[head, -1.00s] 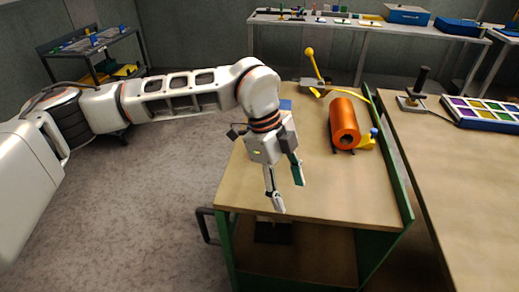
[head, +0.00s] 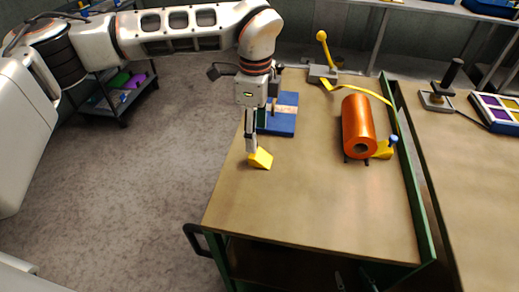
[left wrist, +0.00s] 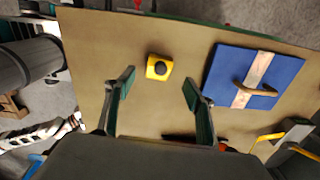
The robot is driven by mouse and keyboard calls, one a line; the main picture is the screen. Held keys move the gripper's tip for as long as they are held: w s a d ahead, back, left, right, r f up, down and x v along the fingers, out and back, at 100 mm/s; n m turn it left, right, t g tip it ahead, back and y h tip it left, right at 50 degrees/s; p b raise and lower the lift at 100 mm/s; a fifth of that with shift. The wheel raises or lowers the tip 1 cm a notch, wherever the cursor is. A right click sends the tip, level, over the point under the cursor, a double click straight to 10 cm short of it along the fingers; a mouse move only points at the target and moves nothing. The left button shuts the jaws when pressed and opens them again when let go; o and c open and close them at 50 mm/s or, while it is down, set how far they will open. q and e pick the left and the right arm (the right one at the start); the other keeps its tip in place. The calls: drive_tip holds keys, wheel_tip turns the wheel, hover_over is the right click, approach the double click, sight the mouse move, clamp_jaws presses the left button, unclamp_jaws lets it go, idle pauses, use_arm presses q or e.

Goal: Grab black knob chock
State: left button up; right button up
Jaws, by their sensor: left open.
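The yellow chock with a black knob (left wrist: 159,67) sits on the wooden bench top, and its yellow body also shows in the head view (head: 260,159) at the bench's left side. My left gripper (head: 256,142) points down above the chock, open and empty. In the left wrist view its two green-padded fingers (left wrist: 158,88) are apart, with the chock just beyond the tips, between their lines. In the head view a finger partly hides the chock. Dark tips at the bottom edge of the head view may be my right gripper; too little shows to tell.
A blue board with a handle (left wrist: 252,78) lies close to the chock. A yellow-handled lever (head: 324,60) is at the back. The front of the bench is clear.

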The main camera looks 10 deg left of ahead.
sight(258, 150)
use_arm(q)
drive_tip(key=shift+s+f, duration=0.2)
drive_tip(key=shift+f, duration=1)
wheel_tip(258, 150, down, 3)
drive_tip(key=shift+d+f, duration=0.15)
drive_tip(key=shift+f, duration=0.05)
drive_tip(key=shift+w+f, duration=0.15)
drive_tip(key=shift+f, duration=0.35)
drive_tip(key=c, duration=1.2)
use_arm(e)
drive_tip(key=shift+s+r, duration=0.1)
drive_tip(key=shift+s, duration=0.1)
